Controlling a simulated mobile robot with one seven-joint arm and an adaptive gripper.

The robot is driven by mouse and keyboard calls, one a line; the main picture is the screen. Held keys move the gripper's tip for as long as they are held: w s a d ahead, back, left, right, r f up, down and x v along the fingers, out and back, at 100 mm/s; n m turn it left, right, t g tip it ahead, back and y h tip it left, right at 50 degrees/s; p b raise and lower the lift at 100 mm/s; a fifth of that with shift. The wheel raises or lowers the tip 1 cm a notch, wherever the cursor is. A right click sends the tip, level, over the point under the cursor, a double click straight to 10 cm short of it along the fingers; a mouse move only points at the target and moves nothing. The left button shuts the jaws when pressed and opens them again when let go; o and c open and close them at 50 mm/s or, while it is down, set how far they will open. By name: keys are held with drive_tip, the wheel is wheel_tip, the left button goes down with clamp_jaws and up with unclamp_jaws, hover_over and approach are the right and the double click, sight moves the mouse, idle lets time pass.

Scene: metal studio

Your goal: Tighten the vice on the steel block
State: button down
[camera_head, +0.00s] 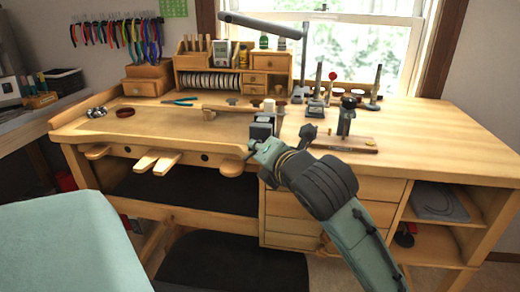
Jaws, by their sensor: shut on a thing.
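The vice (261,131) is a small dark grey body at the front edge of the wooden workbench, near its middle. A lighter grey block (266,117), which looks like the steel block, shows at the top of the vice; the contact with the jaws is too small to make out. My gripper (254,147) is at the front of the vice, low against the bench edge, with my arm reaching in from the lower right. It is shut on what appears to be the vice handle, which is mostly hidden by the fingers.
The workbench (440,135) has clear top at the right. A dark upright tool on a wooden base (345,140) stands close right of my wrist. Wooden pegs (155,162) jut from the front edge at left. A tool organiser (225,75) and lamp (262,25) are behind.

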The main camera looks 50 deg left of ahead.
drive_tip(key=shift+r+h, duration=0.15)
drive_tip(key=shift+h, duration=0.15)
drive_tip(key=n+h+p, duration=0.1)
drive_tip(key=n+t+h+p, duration=0.1)
drive_tip(key=p, duration=0.1)
drive_tip(key=shift+r+n, duration=0.3)
drive_tip(key=shift+s+a+r+n+t+h+p, duration=0.1)
drive_tip(key=shift+n+t+h+p, duration=0.15)
drive_tip(key=shift+n+h+p, duration=0.3)
drive_tip(key=shift+s+a+n+t+h+p, duration=0.1)
drive_tip(key=shift+n+t+h+p, duration=0.15)
drive_tip(key=shift+n+h+p, duration=0.3)
drive_tip(key=n+t+h+p, duration=0.1)
drive_tip(key=h+p, duration=0.1)
drive_tip(key=shift+a+n+p, duration=0.1)
drive_tip(key=shift+n+p, duration=0.2)
drive_tip(key=shift+p, duration=0.1)
drive_tip(key=shift+s+a+n+t+h+p, duration=0.15)
drive_tip(key=shift+n+t+h+p, duration=1.05)
drive_tip(key=shift+p, duration=0.05)
drive_tip(key=n+t+h, duration=0.1)
drive_tip(key=n+t, duration=0.1)
drive_tip(key=shift+s+a+f+t+h, duration=0.1)
drive_tip(key=shift+f+t+h, duration=0.2)
drive_tip(key=shift+h, duration=0.1)
drive_tip(key=shift+n, duration=0.3)
